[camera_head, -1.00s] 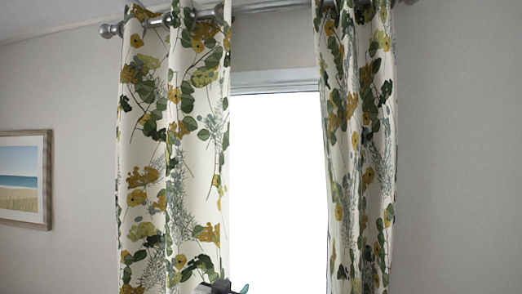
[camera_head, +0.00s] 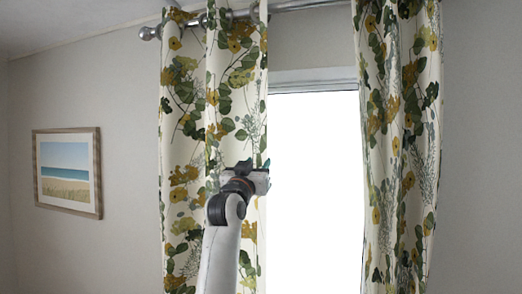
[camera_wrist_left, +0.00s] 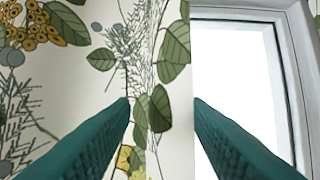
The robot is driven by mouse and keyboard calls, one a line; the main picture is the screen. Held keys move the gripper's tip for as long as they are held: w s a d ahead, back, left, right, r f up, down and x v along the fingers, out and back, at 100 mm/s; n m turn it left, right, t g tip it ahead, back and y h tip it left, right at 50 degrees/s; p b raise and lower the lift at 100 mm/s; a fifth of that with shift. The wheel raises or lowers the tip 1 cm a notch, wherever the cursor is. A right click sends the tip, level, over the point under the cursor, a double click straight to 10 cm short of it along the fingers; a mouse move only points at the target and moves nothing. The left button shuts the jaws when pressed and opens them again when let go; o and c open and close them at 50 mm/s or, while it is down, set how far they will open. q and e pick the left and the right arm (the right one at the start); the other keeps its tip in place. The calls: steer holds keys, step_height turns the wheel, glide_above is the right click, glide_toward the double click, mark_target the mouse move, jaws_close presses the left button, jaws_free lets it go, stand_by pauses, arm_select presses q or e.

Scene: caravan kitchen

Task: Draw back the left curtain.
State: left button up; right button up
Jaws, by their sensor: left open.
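The left curtain (camera_head: 185,130), cream with green leaves and yellow flowers, hangs from the rod and covers the left side of the window. My left gripper (camera_head: 262,178) is at the curtain's inner, right-hand edge, about halfway down the view. In the left wrist view, its two green fingers (camera_wrist_left: 162,101) are open. The edge of the left curtain (camera_wrist_left: 110,75) lies between the fingertips, with bright window to its right. I cannot tell whether the fingers touch the cloth. My right gripper is not in view.
The right curtain (camera_head: 400,150) hangs at the right side of the bright window (camera_head: 315,170). The metal curtain rod (camera_head: 300,5) runs along the top, with an end knob (camera_head: 149,33) at left. A framed beach picture (camera_head: 67,172) hangs on the left wall.

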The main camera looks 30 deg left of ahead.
mark_target(261, 159)
arm_select(q)
steer(key=p+x, duration=0.1)
steer(key=x, duration=0.2)
steer(key=shift+d+r, duration=0.1)
steer(key=shift+r, duration=0.1)
steer(key=shift+w, duration=0.1)
steer(key=shift+f, duration=0.1)
jaws_close()
